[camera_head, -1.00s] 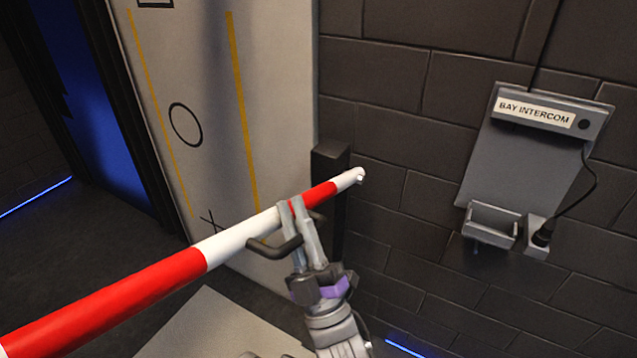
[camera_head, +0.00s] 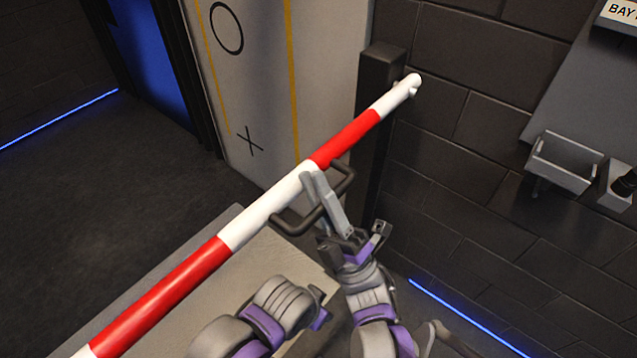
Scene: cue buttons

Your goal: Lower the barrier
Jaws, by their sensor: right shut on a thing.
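The barrier (camera_head: 262,213) is a red and white striped pole that slants across the head view from the lower left to the upper right. Its far end is by a dark post (camera_head: 377,120) at the wall. A dark handle (camera_head: 297,222) is fixed to the side of the pole. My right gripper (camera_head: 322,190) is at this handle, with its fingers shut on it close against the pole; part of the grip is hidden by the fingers.
A light flat surface (camera_head: 235,290) lies below the pole. A pale panel with a circle and a cross (camera_head: 240,70) stands behind it. The bay intercom (camera_head: 590,100) with a small tray hangs on the brick wall at right. Dark floor (camera_head: 90,200) is clear at left.

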